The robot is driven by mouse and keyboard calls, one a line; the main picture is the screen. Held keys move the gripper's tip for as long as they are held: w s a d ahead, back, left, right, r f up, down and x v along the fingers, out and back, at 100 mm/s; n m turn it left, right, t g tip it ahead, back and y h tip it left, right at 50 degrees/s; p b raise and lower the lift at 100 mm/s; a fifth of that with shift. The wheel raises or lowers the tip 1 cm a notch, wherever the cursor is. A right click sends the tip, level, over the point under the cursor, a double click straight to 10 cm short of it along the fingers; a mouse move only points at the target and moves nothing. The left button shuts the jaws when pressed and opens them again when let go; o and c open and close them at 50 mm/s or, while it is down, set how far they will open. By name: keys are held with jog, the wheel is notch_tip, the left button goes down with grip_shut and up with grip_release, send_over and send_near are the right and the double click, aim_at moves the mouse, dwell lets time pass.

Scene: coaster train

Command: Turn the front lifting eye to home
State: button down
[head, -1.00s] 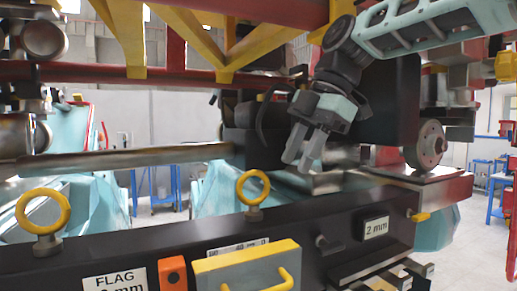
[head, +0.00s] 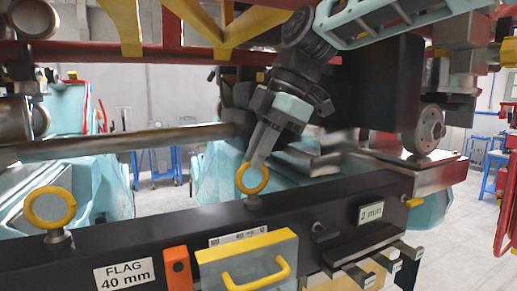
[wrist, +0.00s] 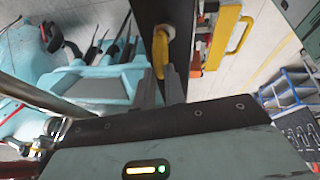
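Two yellow ring lifting eyes stand on the dark beam: one in the middle (head: 265,181) and one at the left (head: 50,225). Which one is the front eye is not marked. My gripper (head: 256,163) points down at the middle eye from above, its fingertips at the top of the ring. The wrist view shows this ring (wrist: 159,52) nearly edge-on, at the tips of my gripper (wrist: 161,76). The fingers look a little apart, on either side of the ring; a firm hold on it is not visible.
A yellow-handled plate (head: 245,258), an orange block (head: 178,268) and a "FLAG 40 mm" label (head: 125,275) are on the beam's near face. A "2 mm" label (head: 371,212) is to the right. A metal bar (head: 120,142) runs behind the beam; red and yellow framework hangs above.

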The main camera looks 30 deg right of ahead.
jog(key=shift+m+t+b, duration=0.3)
jog(key=shift+m+b, duration=0.3)
dwell(0.5)
